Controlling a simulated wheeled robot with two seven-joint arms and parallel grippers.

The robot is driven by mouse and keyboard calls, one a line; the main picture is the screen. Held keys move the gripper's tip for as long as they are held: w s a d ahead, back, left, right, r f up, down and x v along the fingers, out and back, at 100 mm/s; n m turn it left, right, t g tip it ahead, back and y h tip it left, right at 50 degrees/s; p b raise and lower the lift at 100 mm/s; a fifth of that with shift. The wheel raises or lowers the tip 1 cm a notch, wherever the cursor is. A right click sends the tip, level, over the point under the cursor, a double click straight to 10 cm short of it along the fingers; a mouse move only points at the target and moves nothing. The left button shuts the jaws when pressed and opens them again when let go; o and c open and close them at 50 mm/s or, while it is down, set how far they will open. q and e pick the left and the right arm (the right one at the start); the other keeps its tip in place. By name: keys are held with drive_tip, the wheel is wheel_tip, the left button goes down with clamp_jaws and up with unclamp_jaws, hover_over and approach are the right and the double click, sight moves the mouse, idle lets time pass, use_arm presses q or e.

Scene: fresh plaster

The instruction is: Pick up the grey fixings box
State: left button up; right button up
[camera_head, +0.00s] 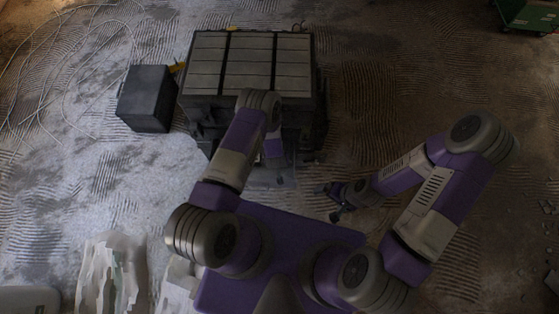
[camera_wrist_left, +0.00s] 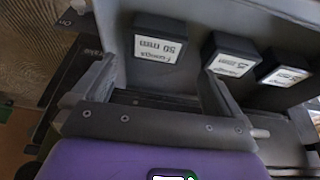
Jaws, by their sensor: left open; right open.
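In the left wrist view a dark grey box (camera_wrist_left: 160,24) with a white label, seen upside down and reading about "fixings 50 mm", sits on a grey surface. My left gripper (camera_wrist_left: 158,76) is open, with one finger on each side below this box in the picture. The box lies beyond the fingertips, and nothing is held. Two similar labelled boxes, one near the middle (camera_wrist_left: 228,48) and one farther right (camera_wrist_left: 287,56), stand beside it. In the head view the left gripper is mostly hidden by its arm at the cart's front. My right gripper (camera_head: 331,202) is open and empty, low at the right.
A dark cart (camera_head: 310,92) with a pale slatted top stands in front of me. A black box (camera_head: 148,100) stands on the floor to its left. White cables (camera_head: 68,62) lie at the far left. A green container (camera_head: 528,16) is at the top right. The floor right of the cart looks clear.

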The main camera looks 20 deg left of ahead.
use_arm(q)
drive_tip(key=shift+x, duration=0.9)
drive_tip(key=b+x, duration=0.2)
drive_tip(key=x, duration=0.1)
drive_tip(key=b+x, duration=0.1)
drive_tip(key=x, duration=0.3)
drive_tip(key=shift+d+b, duration=0.25)
drive_tip(key=shift+b, duration=0.15)
drive_tip(key=c, duration=1)
